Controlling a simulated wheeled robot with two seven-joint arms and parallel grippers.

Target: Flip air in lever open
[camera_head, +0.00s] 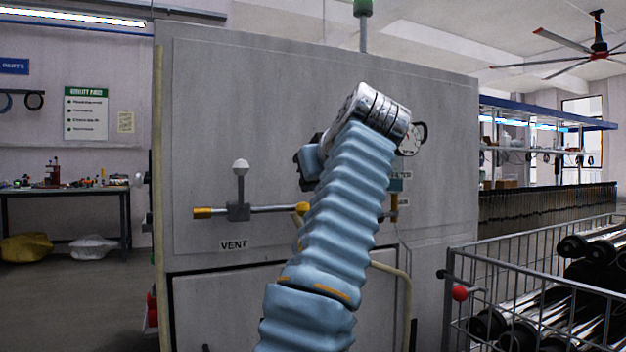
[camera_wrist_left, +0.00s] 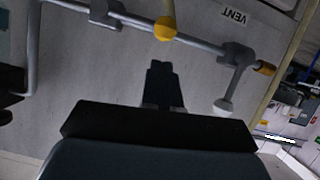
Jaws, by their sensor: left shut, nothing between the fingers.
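The grey panel (camera_head: 210,120) carries a horizontal pipe with valves. The air in lever cannot be made out clearly. In the left wrist view, turned nearly upside down, a grey valve fitting (camera_wrist_left: 102,12) sits at the upper left, cut by the edge. My left gripper (camera_wrist_left: 160,66) is shut and empty, in front of the panel, apart from the pipe and its yellow joint (camera_wrist_left: 165,29). In the head view my forearm hides most of it.
The vent valve, with a white-knobbed lever (camera_head: 240,167) pointing up, is left of my arm; its knob (camera_wrist_left: 222,107) shows in the wrist view. A round gauge (camera_head: 412,138) is right of my wrist. A wire cart (camera_head: 470,262) stands at the right.

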